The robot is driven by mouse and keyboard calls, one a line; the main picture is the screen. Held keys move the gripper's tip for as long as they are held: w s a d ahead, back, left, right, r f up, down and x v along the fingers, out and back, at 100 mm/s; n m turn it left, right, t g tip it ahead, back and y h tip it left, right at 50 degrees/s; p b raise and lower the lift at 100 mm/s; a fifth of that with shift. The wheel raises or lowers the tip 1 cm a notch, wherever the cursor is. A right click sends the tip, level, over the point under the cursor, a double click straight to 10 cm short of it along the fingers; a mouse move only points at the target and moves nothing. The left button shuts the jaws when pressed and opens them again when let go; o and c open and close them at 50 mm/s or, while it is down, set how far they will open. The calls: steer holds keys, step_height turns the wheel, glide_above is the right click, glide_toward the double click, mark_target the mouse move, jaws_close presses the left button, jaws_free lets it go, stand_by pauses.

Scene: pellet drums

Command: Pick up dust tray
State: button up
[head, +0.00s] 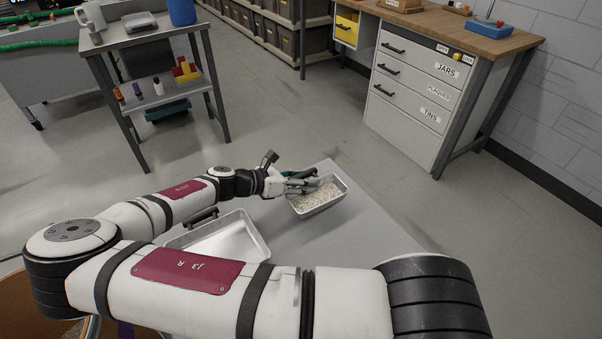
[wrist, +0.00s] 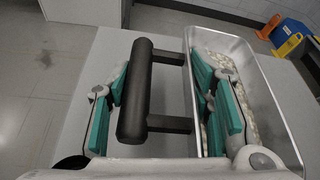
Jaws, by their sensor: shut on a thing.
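A metal tray (head: 335,203) holding pale pellets is at the right of the grey table in the head view. In the wrist view the tray (wrist: 285,120) has a black bar handle (wrist: 135,95) on two short posts. My gripper (head: 300,183) is at the tray's left side. In the wrist view its teal-padded fingers (wrist: 165,105) straddle the handle and near wall, one pad beside the bar and the other inside the tray. It is shut on the tray. Whether the tray is clear of the table cannot be told.
A second, empty metal tray (head: 262,246) with a black handle (head: 200,218) lies on the grey table (head: 330,240), partly behind my arm. A labelled drawer unit (head: 405,115) stands at the back right, a small cart (head: 120,110) at the back left. Open floor lies between.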

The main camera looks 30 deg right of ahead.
steer(key=s+a, duration=0.1)
steer(key=s, duration=0.2)
steer(key=s+a, duration=0.1)
steer(key=s, duration=0.3)
steer(key=s+a+r+p, duration=0.1)
steer(key=s, duration=0.3)
steer(key=shift+a, duration=0.25)
steer(key=shift+r, duration=0.1)
